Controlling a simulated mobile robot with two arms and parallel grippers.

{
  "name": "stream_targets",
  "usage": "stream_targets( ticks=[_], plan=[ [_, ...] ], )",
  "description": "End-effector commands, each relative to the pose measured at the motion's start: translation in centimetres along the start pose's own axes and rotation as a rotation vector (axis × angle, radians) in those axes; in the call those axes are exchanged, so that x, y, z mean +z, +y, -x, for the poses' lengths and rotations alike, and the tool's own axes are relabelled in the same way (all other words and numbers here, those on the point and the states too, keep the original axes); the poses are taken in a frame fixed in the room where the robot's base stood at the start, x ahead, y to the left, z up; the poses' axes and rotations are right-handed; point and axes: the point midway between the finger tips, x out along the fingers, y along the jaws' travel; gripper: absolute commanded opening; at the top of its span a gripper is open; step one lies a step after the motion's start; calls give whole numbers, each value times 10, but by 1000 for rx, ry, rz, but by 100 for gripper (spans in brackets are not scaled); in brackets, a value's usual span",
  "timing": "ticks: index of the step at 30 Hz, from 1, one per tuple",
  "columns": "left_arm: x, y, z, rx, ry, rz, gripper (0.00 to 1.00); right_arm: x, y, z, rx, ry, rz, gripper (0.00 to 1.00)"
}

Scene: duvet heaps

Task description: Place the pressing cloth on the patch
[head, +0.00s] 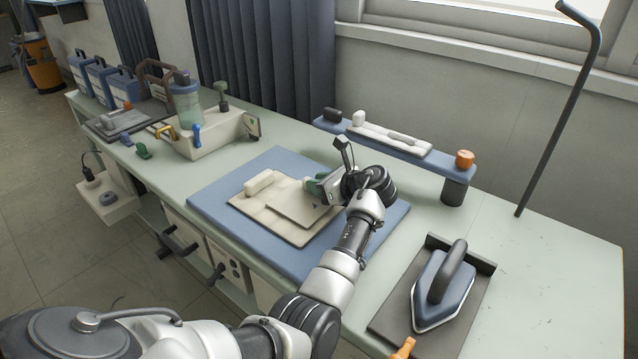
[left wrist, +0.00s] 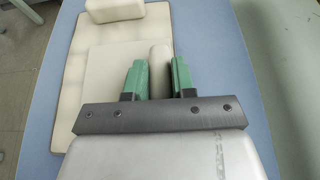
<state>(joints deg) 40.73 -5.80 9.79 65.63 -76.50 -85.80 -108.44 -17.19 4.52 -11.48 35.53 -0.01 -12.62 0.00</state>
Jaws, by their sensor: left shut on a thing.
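The pressing cloth is a smaller cream square (head: 298,207) with a raised rounded grip. My left gripper (head: 318,187) is over its right side, and the left wrist view shows its green fingertips (left wrist: 159,76) shut on the cloth's grip (left wrist: 158,57). The flat part of the cloth (left wrist: 108,72) is over a larger cream fabric piece (head: 262,220). I cannot tell whether the cloth touches it. A cream block (head: 260,183) sits at the fabric's far left corner and also shows in the left wrist view (left wrist: 115,10). No patch is visible; the cloth may cover it. My right gripper is not in view.
The fabric lies on a blue mat (head: 215,205) on a pale green table. A blue iron (head: 443,288) stands on a dark plate at the right. A raised blue board (head: 400,153) stands behind. A box with a jar (head: 187,105) stands at back left.

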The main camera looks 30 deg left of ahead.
Motion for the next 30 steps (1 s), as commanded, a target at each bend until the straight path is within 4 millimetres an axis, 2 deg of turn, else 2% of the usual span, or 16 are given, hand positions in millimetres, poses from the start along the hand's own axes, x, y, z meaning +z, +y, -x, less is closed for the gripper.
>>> stream_targets(
  ticks=[2, 3, 8, 18, 23, 30],
  plan=[
    [-2, 0, -1, 0, 0, -2, 2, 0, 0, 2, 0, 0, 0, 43],
    [-2, 0, -1, 0, 0, -1, 28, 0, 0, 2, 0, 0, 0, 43],
    [-2, 0, -1, 0, 0, 0, 51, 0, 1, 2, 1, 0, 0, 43],
    [1, 0, 1, 0, 0, 2, 51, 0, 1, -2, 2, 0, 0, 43],
    [2, 0, 26, -2, 1, 0, 51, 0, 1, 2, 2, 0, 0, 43],
    [2, -1, 80, -3, 1, 0, 51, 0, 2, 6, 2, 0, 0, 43]
  ],
)
